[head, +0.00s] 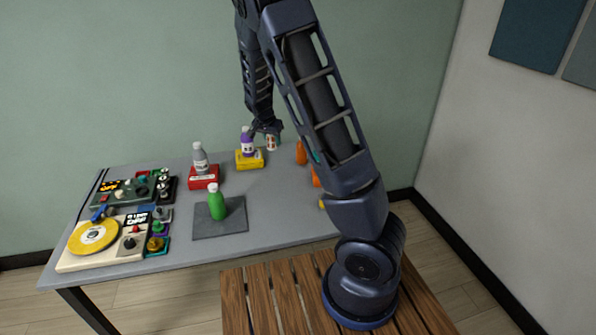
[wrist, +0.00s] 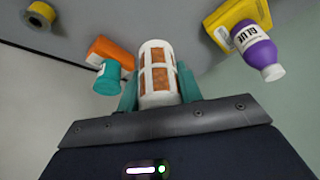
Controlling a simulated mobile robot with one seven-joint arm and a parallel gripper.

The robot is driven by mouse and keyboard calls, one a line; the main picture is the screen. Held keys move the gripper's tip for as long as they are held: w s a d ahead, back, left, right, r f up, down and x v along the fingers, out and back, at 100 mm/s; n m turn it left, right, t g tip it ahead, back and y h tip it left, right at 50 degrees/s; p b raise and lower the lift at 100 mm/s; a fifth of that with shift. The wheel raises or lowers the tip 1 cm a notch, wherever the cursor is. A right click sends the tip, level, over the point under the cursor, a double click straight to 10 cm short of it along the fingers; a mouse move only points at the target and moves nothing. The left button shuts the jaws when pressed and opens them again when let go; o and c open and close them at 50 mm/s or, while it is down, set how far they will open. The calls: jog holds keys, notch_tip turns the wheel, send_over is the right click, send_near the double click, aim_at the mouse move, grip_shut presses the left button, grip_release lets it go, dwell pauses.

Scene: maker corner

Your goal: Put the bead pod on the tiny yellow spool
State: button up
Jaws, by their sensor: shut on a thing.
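The bead pod (wrist: 158,66) is a white cylinder with orange windows. My gripper (wrist: 157,90) is shut on it, with one teal finger on each side. In the head view the pod (head: 271,143) shows below my gripper (head: 267,129) near the table's back edge; I cannot tell its height above the top. The tiny yellow spool (wrist: 40,15) is at the top left corner of the wrist view, apart from the pod. In the head view only a bit of yellow (head: 321,204), probably the spool, shows beside my arm, which hides the rest.
A purple glue bottle (head: 247,141) stands on a yellow block (head: 250,160). A grey bottle stands on a red block (head: 204,178). A green bottle (head: 216,203) stands on a dark mat. Orange things (head: 301,153) sit right of centre. Electronics and a turntable fill the left.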

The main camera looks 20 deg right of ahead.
jog(key=s+d+r+m+g, duration=0.2)
jog(key=s+d+m+g, duration=0.1)
jog(key=s+d+m, duration=0.65)
jog(key=s+d+r+m+g, duration=0.3)
jog(key=s+d+m+g, duration=0.1)
jog(key=s+d+m, duration=0.5)
jog(key=shift+m, duration=0.35)
jog(key=f, duration=1.3)
jog(key=a+f, duration=0.1)
jog(key=f, duration=0.5)
jog(key=shift+f, duration=0.4)
jog(key=o, duration=1)
jog(key=shift+f, duration=0.15)
